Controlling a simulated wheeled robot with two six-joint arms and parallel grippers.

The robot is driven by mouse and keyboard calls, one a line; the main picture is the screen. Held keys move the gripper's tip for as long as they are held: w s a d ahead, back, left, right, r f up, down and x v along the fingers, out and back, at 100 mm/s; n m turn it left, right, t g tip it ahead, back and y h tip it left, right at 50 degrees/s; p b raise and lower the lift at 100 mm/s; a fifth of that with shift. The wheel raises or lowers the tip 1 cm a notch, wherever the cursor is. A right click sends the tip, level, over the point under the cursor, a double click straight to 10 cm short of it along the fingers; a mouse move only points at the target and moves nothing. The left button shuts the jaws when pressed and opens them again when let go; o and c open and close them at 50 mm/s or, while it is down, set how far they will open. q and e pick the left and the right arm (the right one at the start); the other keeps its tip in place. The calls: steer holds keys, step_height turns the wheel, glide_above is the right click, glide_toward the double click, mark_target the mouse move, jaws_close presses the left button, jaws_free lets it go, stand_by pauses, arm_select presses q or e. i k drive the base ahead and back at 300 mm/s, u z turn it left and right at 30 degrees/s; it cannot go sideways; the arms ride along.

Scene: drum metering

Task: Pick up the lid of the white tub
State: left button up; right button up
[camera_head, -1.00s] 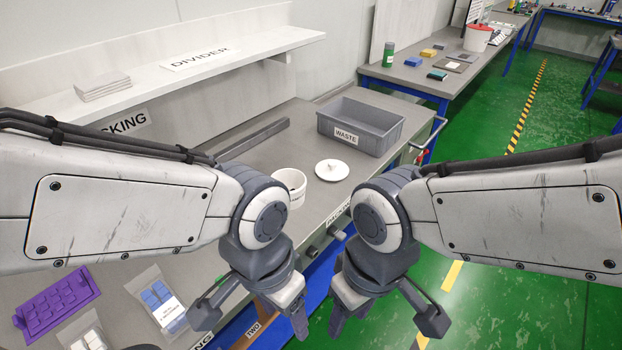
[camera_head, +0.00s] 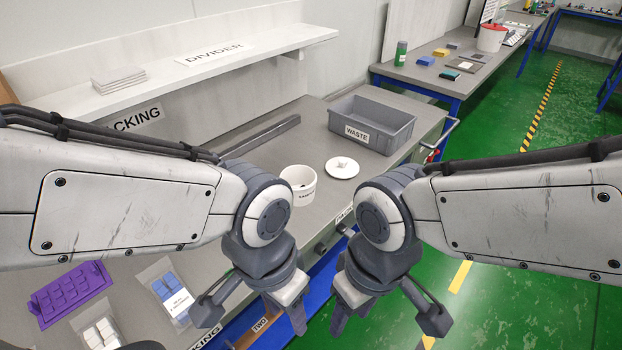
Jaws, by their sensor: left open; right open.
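The round white lid (camera_head: 342,167) lies flat on the grey bench, with a small knob on top. The white tub (camera_head: 299,184) stands open just left of the lid, with dark contents showing inside; its lower part is partly behind my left arm. My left gripper (camera_head: 254,316) is open and empty, below and in front of the tub in the picture. My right gripper (camera_head: 388,320) is open and empty, near the bench's front edge and over the floor. Both grippers are apart from the lid and tub.
A grey waste bin (camera_head: 371,125) stands behind the lid. A purple tray (camera_head: 70,292) and bagged parts (camera_head: 165,290) lie at the front left of the bench. A white shelf (camera_head: 200,68) runs along the wall. The bench around the lid is clear.

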mark_target(340, 167)
steer(key=u, duration=0.5)
steer(key=k, duration=1.2)
steer(key=z, duration=0.05)
steer(key=i, duration=0.3)
steer(key=z, duration=0.9)
steer(key=i, duration=1.2)
steer(key=u, duration=0.5)
steer(key=i, duration=0.45)
steer(key=u, duration=0.5)
